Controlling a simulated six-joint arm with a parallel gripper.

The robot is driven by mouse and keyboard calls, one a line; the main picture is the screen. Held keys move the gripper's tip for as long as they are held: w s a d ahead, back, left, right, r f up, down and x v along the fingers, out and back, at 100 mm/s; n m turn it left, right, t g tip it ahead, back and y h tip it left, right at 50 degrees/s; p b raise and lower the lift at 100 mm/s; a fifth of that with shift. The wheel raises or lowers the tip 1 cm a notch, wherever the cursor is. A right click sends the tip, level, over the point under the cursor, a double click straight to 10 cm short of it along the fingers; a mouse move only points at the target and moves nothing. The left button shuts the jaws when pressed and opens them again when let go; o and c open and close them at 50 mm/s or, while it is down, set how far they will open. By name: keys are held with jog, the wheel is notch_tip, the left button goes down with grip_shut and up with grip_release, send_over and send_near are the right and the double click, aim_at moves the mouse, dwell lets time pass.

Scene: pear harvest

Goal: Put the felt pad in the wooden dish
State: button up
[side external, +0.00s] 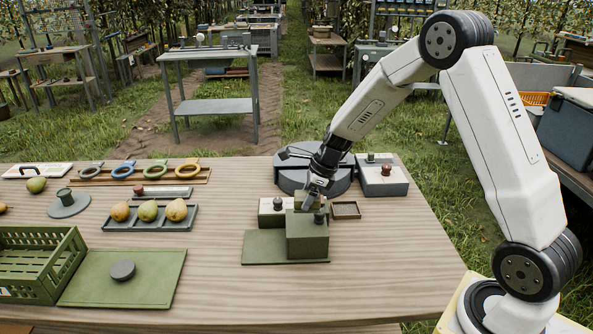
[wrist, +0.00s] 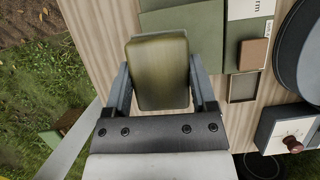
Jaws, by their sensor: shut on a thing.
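My gripper (wrist: 160,88) is shut on the felt pad (wrist: 158,72), an olive, rounded block that fills the space between the fingers in the wrist view. In the side view my gripper (side external: 318,192) is low over the table, beside and behind a green box; the pad is hard to make out there. The wooden dish (side external: 345,210) is a small, shallow, square brown tray just right of my gripper. It also shows in the wrist view (wrist: 242,88), right of the held pad and apart from it. The dish looks empty.
A round grey device (side external: 310,177) and a red-knobbed box (side external: 382,178) stand behind. Pears and a green crate (side external: 40,265) are left. The table's front right is clear.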

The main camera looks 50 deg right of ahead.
jog(key=s+d+f, duration=0.1)
jog(key=s+d, duration=0.4)
jog(key=d, duration=0.3)
jog(key=s+d+f, duration=0.2)
jog(key=s+d, duration=0.3)
jog(key=d, duration=0.4)
jog(key=shift+f+n, duration=0.15)
jog(key=shift+n, duration=0.15)
send_near(341, 210)
jog(key=shift+w+a+f, duration=0.1)
jog(key=shift+a+f, duration=0.05)
jog(key=shift+a, duration=0.95)
jog(key=shift+w+d+f, duration=0.35)
jog(key=shift+w+f, duration=0.25)
jog(key=shift+f, duration=0.1)
jog(key=shift+w+f, duration=0.15)
jog(key=shift+f, duration=1.6)
